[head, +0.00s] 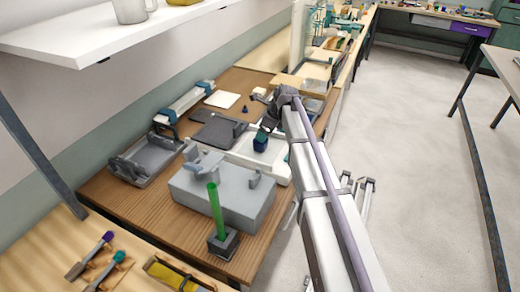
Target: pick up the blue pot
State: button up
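The blue pot (260,144) is a small dark blue object on or just above a white tray (246,160) in the middle of the workbench, in the head view. My gripper (266,130) is at the end of my arm, directly over the pot, with its fingers at the pot's top. The fingers are small and dark here, and I cannot tell whether they are open or closed on it. My wrist hides part of the area to the right of the pot.
A large grey block (222,192) stands in front of the tray. A green rod (215,210) stands upright in a dark square base (223,242). A grey tray (146,160) is at left, and a small dark blue cone (245,108) stands behind. A white shelf (100,35) overhangs upper left.

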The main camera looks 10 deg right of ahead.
jog(key=b+x, duration=0.1)
jog(key=x, duration=0.2)
jog(key=shift+s+d, duration=0.1)
jog(key=shift+d, duration=0.05)
jog(key=b+x, duration=0.5)
jog(key=shift+f, duration=0.2)
jog(key=shift+r, duration=0.25)
jog(key=c, duration=1.1)
notch_tip(320, 180, up, 10)
jog(key=p, duration=1)
jog(key=shift+r+p, duration=0.15)
jog(key=shift+p, duration=0.2)
